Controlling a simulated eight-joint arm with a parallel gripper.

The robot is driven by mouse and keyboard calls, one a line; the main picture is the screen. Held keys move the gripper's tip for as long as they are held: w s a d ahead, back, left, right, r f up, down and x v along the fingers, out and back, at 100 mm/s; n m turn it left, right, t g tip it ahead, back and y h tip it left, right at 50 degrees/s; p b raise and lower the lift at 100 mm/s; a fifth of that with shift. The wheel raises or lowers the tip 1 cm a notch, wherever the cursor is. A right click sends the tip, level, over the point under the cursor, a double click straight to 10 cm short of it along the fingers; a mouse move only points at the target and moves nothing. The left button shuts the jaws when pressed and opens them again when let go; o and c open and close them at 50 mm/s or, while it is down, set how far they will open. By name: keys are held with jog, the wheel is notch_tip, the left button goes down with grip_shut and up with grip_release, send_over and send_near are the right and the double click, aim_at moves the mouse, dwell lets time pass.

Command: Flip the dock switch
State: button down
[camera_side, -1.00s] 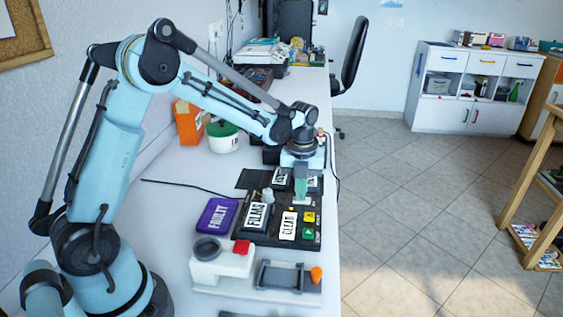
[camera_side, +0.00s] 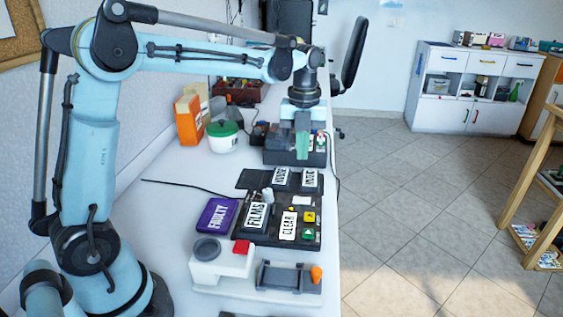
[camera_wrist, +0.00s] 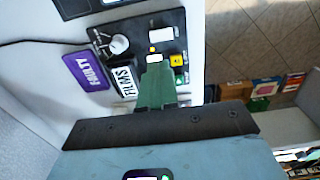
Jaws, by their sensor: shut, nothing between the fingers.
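My gripper (camera_side: 302,147) has green fingers, shut and empty, pointing down above the table beyond the dark control panel (camera_side: 279,239). In the wrist view its fingers (camera_wrist: 155,72) cover part of the panel. The panel carries a FILMS plate (camera_side: 257,216), a CLEAR plate (camera_side: 288,226), a yellow button (camera_side: 309,217), a green button (camera_side: 308,233) and a pale knob (camera_side: 267,194). The knob (camera_wrist: 118,44) also shows in the wrist view. I cannot tell which part is the dock switch.
A purple FAULTY plate (camera_side: 216,215) lies left of the panel. Two labelled plates (camera_side: 296,178) sit behind it. A dark rack (camera_side: 282,158) stands behind the fingers. A green-lidded pot (camera_side: 222,137) and orange box (camera_side: 189,121) stand left. The table's right edge is close.

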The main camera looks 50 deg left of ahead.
aim_at(307, 199)
jog(key=shift+r, duration=1.2)
jog(key=shift+w+d+f, duration=0.1)
jog(key=shift+w+d, duration=0.4)
jog(key=shift+w, duration=0.05)
jog(key=shift+f, duration=0.15)
notch_tip(307, 199, down, 14)
jog(key=shift+r, duration=0.1)
